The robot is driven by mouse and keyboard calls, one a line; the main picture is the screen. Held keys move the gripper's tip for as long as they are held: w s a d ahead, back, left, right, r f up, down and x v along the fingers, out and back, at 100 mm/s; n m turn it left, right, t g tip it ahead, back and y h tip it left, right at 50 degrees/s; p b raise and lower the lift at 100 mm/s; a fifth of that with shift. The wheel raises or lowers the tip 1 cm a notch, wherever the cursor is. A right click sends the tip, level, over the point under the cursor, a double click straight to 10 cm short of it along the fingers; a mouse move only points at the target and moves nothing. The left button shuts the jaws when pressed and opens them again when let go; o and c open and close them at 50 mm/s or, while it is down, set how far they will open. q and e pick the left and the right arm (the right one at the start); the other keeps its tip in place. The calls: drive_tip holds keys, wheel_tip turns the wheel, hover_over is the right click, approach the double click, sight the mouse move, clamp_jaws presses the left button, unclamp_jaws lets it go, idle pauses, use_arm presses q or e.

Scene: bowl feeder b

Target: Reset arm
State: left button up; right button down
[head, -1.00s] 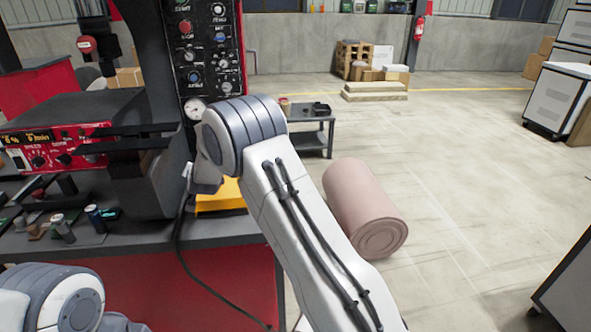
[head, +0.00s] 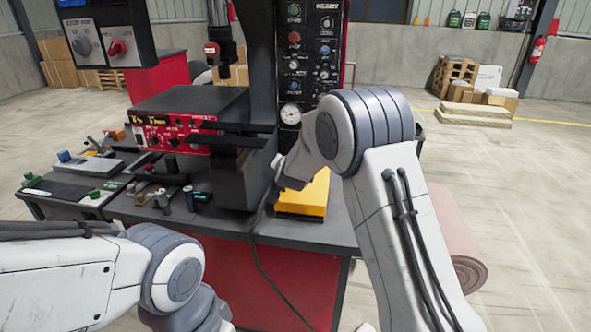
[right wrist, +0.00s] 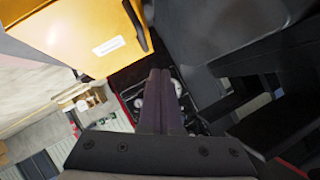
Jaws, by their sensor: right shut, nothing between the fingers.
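My right arm (head: 395,195) rises from the bottom right of the head view and bends at a joint in front of the machine's control panel. Its gripper is hidden there. In the right wrist view my right gripper (right wrist: 161,78) is shut and empty, its two dark fingers together. A yellow box (right wrist: 80,35) is close to it at the upper left. My left arm (head: 85,270) comes in from the left in the head view, low in front of the bench. Its gripper is not in view.
A bench (head: 285,233) carries a red control unit (head: 175,140), the yellow box (head: 305,197) and small parts at left. A black machine column (head: 240,178) stands behind it, with a panel (head: 308,45). A pink roll (head: 455,240) lies at right.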

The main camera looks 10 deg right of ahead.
drive_tip(key=s+a+r+n+g+y, duration=0.1)
drive_tip(key=s+a+n+g+y, duration=0.3)
drive_tip(key=s, duration=0.6)
drive_tip(key=s+a+r+n+g+p, duration=0.1)
drive_tip(key=s+a+n, duration=0.1)
drive_tip(key=s+a, duration=0.55)
drive_tip(key=s+a+r+n+g+y, duration=0.1)
drive_tip(key=s+a+n+g, duration=0.2)
drive_tip(key=s, duration=0.8)
drive_tip(key=s+d+f+n+g+h, duration=0.1)
drive_tip(key=s+d+n+g, duration=0.1)
drive_tip(key=s, duration=0.9)
drive_tip(key=s+d+f+n+g+h+p, duration=0.1)
drive_tip(key=s+d+n, duration=0.3)
drive_tip(key=s, duration=0.7)
drive_tip(key=shift+n+g+h, duration=0.3)
drive_tip(key=shift+g+h, duration=0.1)
drive_tip(key=shift+g, duration=0.5)
